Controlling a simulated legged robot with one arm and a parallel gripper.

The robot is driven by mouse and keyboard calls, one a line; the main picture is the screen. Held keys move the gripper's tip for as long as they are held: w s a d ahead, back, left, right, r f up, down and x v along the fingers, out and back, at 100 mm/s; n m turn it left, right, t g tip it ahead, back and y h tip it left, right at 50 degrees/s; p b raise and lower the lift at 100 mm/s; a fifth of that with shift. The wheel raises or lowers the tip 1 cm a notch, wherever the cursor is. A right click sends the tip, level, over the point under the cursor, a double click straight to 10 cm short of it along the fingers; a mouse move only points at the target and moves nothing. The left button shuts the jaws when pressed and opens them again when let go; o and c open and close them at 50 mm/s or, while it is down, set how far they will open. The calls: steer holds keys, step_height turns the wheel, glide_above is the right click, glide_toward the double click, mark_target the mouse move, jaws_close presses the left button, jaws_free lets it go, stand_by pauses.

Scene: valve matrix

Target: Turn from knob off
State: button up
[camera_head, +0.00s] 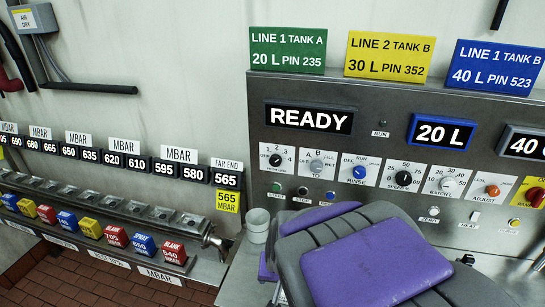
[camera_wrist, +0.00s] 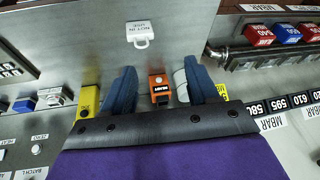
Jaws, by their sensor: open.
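The control panel (camera_head: 375,145) fills the right of the head view. At its left end is a black knob (camera_head: 276,160) on a white plate marked 1 to 4; its small lettering is too fine to read surely. Its pointer direction is unclear. My arm, grey with purple covers, rises in front of the panel's lower part, below and right of this knob. My gripper (camera_wrist: 162,82) shows in the wrist view, its two blue-grey fingers spread apart. No knob is between them. An orange box (camera_wrist: 158,81) shows beyond the gap. The fingertips are not clear in the head view.
Other knobs run rightward, including the TO knob (camera_head: 316,167) and the RINSE knob (camera_head: 359,172). A green button (camera_head: 277,187) sits below the first knob. A valve rack (camera_head: 120,215) lines the left wall.

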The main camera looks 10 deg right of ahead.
steer(key=shift+o, duration=0.8)
steer(key=w+m+t+h+p, duration=0.2)
steer(key=w+t, duration=0.3)
steer(key=w, duration=1.1)
steer(key=shift+w+r+m+t+h+p, duration=0.3)
steer(key=shift+r+t+h+p, duration=0.1)
steer(key=shift+h+p, duration=0.25)
steer(key=t+h+p, duration=0.3)
steer(key=t+h, duration=0.2)
steer(key=t, duration=0.2)
glide_toward(274, 161)
steer(key=shift+m, duration=0.3)
steer(key=x, duration=0.8)
steer(key=shift+f, duration=0.15)
steer(key=shift+x, duration=0.75)
steer(key=shift+c, duration=0.2)
steer(key=c, duration=1)
